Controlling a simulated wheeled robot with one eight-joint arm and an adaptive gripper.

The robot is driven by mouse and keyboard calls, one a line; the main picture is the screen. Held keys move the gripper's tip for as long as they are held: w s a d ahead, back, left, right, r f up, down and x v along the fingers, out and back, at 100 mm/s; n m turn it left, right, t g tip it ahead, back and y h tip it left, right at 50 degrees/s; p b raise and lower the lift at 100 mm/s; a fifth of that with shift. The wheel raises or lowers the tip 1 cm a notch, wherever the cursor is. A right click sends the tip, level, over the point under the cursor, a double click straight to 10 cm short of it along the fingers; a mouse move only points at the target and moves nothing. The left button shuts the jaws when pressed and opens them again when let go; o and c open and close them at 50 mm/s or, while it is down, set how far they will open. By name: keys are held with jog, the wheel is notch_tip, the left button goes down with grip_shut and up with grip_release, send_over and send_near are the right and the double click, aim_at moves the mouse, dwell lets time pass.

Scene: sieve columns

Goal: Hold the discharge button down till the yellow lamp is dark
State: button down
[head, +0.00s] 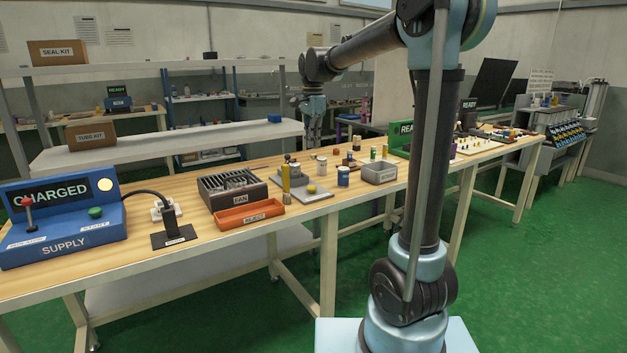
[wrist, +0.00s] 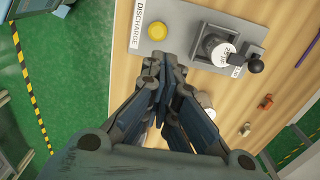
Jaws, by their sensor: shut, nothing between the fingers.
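The blue supply box (head: 62,232) stands at the left end of the bench. Its display reads CHARGED, and the yellow lamp (head: 105,184) beside the word is lit. The yellow discharge button (wrist: 157,31) sits on a grey plate (wrist: 180,18) marked DISCHARGE; it also shows in the head view (head: 311,188). My gripper (wrist: 163,68) is shut and empty. In the wrist view its tips are just below the button, apart from it. In the head view my gripper (head: 313,135) hangs above the bench, higher than the plate.
A fixture with a cylindrical part and black knob (wrist: 219,47) stands on the plate beside the button. A dark FAN bin (head: 233,190), an orange tray (head: 249,215) and a grey tray (head: 379,172) are nearby. Small jars (head: 343,176) stand right of the plate.

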aim_at(312, 188)
jog(key=shift+f, duration=0.15)
notch_tip(312, 188, down, 14)
jog(key=shift+r, duration=0.1)
dwell(0.5)
